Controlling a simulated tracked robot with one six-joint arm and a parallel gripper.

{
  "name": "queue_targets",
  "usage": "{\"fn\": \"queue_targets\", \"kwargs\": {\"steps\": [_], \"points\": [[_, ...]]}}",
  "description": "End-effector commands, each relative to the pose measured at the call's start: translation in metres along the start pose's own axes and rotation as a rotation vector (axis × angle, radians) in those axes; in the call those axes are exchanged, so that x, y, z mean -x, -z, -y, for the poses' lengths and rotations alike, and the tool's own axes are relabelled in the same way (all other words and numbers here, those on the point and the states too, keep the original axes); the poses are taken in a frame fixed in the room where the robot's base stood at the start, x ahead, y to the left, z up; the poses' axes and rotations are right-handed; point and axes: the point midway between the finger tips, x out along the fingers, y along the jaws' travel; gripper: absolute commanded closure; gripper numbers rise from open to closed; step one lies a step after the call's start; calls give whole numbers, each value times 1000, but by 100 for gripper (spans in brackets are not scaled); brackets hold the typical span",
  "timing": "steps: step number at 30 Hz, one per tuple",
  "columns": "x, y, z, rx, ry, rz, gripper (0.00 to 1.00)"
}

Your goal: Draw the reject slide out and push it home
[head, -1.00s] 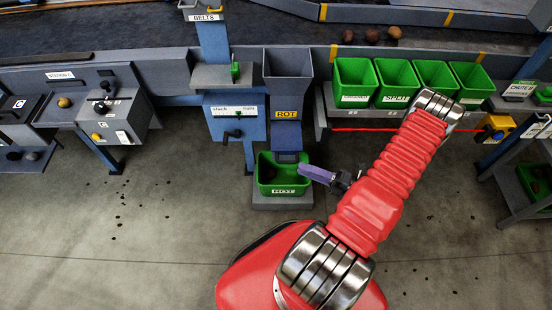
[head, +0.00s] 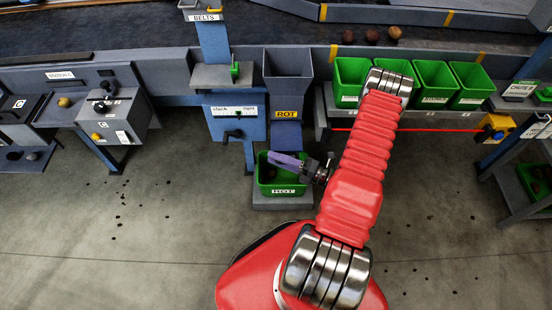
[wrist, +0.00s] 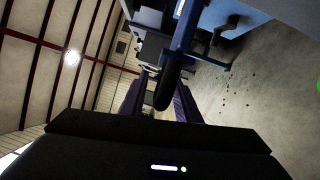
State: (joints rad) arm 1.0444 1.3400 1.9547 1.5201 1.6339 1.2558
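The blue-grey reject chute (head: 287,62) has a yellow ROT plate (head: 287,114) and a blue lower part (head: 286,133) above a green bin (head: 283,191). My gripper (head: 284,161) is in front of the chute's lower end, over the bin, and its purple fingers hide that spot. In the wrist view my gripper (wrist: 160,98) has its two fingers apart. A dark, round-ended bar (wrist: 170,88) shows between them, possibly the slide's handle. I cannot tell whether the fingers touch it.
A blue panel (head: 236,128) with a dark knob stands left of the chute. Several green bins (head: 353,80) stand on a shelf to the right, with a red cord (head: 440,129) below. A grey control box (head: 112,118) is at the left. The floor in front is open.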

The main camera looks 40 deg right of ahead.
Motion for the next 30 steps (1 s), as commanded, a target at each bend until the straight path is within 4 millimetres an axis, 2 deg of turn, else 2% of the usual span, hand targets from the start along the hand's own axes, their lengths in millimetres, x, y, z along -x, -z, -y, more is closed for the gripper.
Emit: {"fn": "queue_targets", "kwargs": {"steps": [11,23,30], "points": [[-4,0,0,0,0,0,71],[-4,0,0,0,-1,0,99],[-4,0,-1,0,-3,0,100]]}}
